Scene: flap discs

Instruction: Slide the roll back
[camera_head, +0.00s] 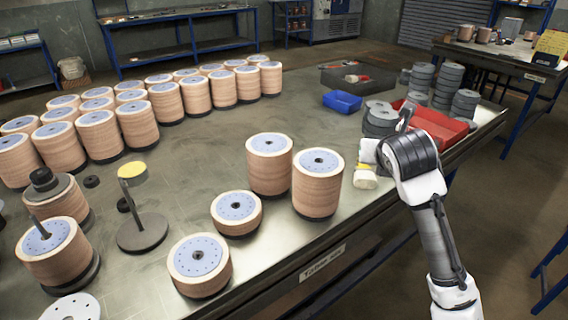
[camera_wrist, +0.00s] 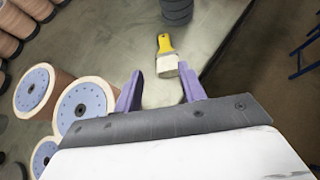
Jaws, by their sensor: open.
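Two tall tan rolls with pale blue tops, one at left (camera_head: 269,170) and one at right (camera_head: 318,190), stand upright close together near the table's front edge. Two shorter rolls (camera_head: 236,216) (camera_head: 199,268) stand nearer the camera. I cannot tell which one the task means. In the wrist view, two rolls (camera_wrist: 84,106) (camera_wrist: 36,90) lie left of my gripper (camera_wrist: 157,78), with a third partly cut off below. My gripper is open, with nothing between its purple fingers. In the head view my arm is right of the tall rolls and its fingers are not clearly visible.
A brush (camera_head: 365,180) with a yellow part lies beside my arm; it shows beyond the fingertips in the wrist view (camera_wrist: 166,58). A red tray (camera_head: 437,125), grey disc stacks (camera_head: 421,78) and a blue bin (camera_head: 342,102) stand behind. Many rolls fill the left.

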